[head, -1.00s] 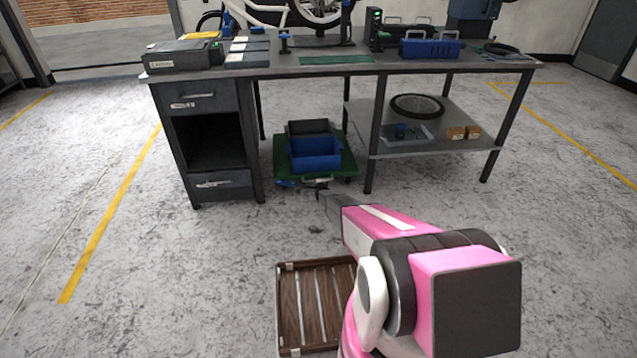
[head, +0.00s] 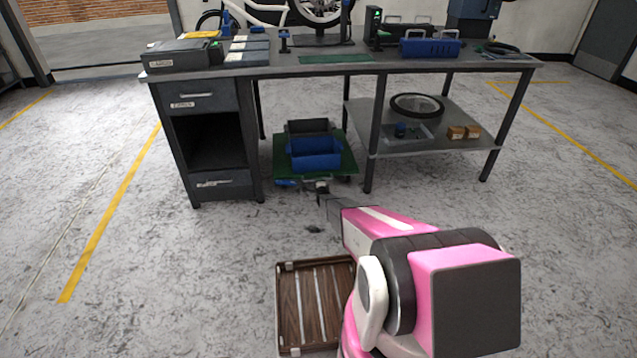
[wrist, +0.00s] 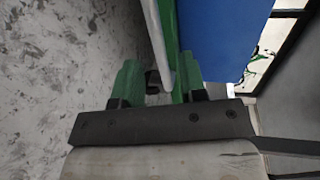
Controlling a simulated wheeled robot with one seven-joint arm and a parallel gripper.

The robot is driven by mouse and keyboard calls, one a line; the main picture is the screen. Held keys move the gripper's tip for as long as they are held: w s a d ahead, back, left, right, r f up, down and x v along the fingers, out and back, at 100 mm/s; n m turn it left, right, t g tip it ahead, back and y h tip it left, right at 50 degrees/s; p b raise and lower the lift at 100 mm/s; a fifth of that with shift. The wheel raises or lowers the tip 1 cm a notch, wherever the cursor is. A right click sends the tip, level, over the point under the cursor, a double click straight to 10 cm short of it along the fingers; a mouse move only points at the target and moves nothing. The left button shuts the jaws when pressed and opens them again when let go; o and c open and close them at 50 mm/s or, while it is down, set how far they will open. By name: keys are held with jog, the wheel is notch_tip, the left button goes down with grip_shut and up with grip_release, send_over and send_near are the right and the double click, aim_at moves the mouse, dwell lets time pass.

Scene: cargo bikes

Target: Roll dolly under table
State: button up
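The dolly (head: 348,162) is a low green platform on the floor under the workbench (head: 330,68), between the drawer cabinet and the lower shelf. It carries a blue crate (head: 316,160) in front and a dark crate (head: 308,126) behind. My gripper (head: 321,186) is low at the dolly's front edge.
The drawer cabinet (head: 205,140) stands left of the dolly, and a table leg and lower shelf (head: 440,144) stand to its right.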

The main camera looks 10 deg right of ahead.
jog(key=v, duration=0.4)
jog(key=shift+s, duration=0.4)
jog(key=s+r+n+g, duration=0.5)
jog(key=s+r, duration=0.9)
jog(key=s, duration=0.4)
jog(key=s+r+n+g, duration=0.5)
jog(key=s+r+n, duration=0.2)
jog(key=s+r, duration=0.7)
jog(key=s+r+n+g, duration=0.5)
jog(key=s+r, duration=0.9)
jog(key=s, duration=0.8)
jog(key=shift+a+r+n+g, duration=0.15)
jog(key=shift+r+n+g, duration=0.15)
jog(key=shift+n, duration=0.2)
jog(key=shift+c, duration=0.3)
